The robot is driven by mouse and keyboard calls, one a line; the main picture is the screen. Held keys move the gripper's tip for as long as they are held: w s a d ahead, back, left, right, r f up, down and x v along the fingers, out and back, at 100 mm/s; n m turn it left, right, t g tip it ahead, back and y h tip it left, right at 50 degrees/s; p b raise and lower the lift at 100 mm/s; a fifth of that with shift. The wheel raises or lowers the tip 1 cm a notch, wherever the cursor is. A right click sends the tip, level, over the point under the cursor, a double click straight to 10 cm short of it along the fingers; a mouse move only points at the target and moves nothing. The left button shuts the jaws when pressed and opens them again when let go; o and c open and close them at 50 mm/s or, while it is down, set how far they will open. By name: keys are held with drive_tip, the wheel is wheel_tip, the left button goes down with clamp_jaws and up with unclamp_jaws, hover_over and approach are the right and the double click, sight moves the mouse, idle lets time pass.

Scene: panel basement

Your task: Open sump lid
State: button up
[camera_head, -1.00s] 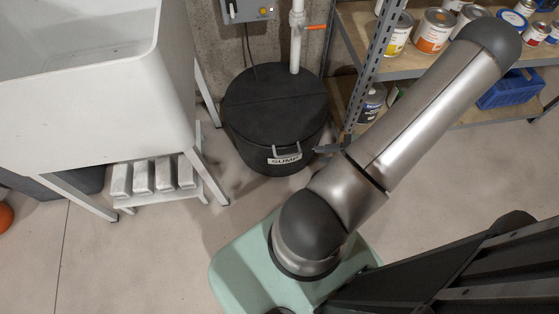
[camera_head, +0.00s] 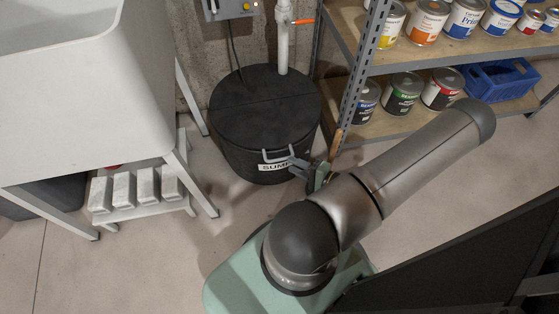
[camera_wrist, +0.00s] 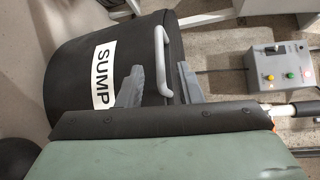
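The round black sump lid (camera_head: 265,105) lies flat and closed on the black sump basin (camera_head: 232,158). A light grey bar handle (camera_head: 278,155) sits at its front edge, above the white SUMP label (camera_head: 272,167). In the wrist view the handle (camera_wrist: 162,62) and the label (camera_wrist: 101,75) show close up. My gripper (camera_head: 299,168) is just to the right of the handle in the head view. In the wrist view its two grey fingers (camera_wrist: 158,82) are spread apart, with the handle's near end seen between them. I cannot tell whether either finger touches the handle.
A white pipe (camera_head: 283,40) with an orange valve lever rises behind the lid. A control box (camera_head: 228,8) hangs on the wall. A metal shelf with paint cans (camera_head: 403,93) stands right.

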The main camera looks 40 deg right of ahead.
sight(279, 159)
drive_tip(key=b+x, duration=0.1)
drive_tip(key=x, duration=0.5)
drive_tip(key=shift+w, duration=0.3)
clamp_jaws()
